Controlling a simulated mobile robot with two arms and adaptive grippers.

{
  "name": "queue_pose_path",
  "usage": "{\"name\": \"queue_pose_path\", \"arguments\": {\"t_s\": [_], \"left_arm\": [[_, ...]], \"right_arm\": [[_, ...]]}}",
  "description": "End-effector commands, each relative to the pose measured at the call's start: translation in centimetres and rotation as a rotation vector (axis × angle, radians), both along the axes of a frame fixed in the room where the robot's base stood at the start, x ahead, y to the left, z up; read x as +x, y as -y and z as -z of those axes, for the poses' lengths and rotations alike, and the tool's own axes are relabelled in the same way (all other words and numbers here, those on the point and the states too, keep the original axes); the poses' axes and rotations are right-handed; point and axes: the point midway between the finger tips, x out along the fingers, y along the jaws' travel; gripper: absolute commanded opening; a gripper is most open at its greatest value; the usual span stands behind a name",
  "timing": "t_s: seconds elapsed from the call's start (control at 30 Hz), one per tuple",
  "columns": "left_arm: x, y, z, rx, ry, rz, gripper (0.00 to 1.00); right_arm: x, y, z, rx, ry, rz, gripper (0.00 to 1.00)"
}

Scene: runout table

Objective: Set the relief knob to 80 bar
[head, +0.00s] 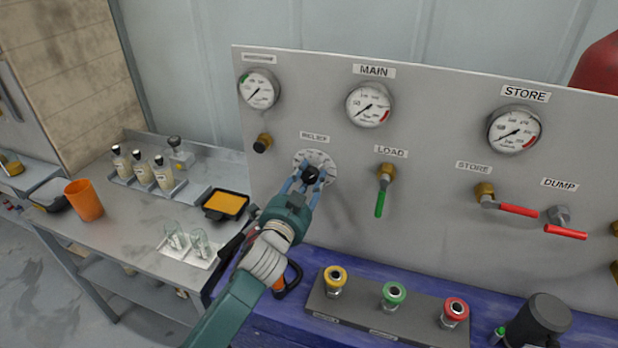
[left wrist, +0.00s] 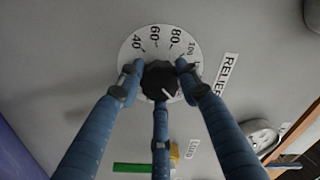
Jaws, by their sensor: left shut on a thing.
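The black relief knob (head: 311,173) sits on a round white dial (head: 328,160) under the RELIEF label (head: 314,136) on the grey panel. My left gripper (head: 308,181) is shut on the knob, its blue fingers around it. In the left wrist view the knob (left wrist: 159,80) is between the fingertips of the left gripper (left wrist: 158,78). The dial (left wrist: 143,41) shows 40, 60, 80 and 100 along its upper edge there. A short white mark shows on the knob's lower right, away from the 80; its exact reading is unclear. My right gripper is not in view.
The LOAD valve has a green handle (head: 380,203), close right of the dial. Red STORE (head: 517,210) and DUMP (head: 566,232) handles are farther right. Three gauges, including MAIN (head: 369,104), are above. Left, a metal bench (head: 120,226) holds bottles and an orange cup (head: 84,200).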

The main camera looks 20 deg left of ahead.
Motion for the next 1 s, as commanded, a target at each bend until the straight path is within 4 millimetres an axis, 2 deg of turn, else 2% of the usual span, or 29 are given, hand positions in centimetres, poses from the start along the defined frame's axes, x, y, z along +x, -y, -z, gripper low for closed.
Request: {"name": "queue_pose_path", "arguments": {"t_s": [0.37, 1.0], "left_arm": [[0.03, 0.15, -0.38, -0.121, 0.003, 0.003, 0.08], [0.05, -0.06, -0.74, -0.708, -0.012, 0.003, 0.08]], "right_arm": [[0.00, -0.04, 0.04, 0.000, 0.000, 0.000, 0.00], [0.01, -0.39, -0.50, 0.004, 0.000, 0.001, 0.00]]}}
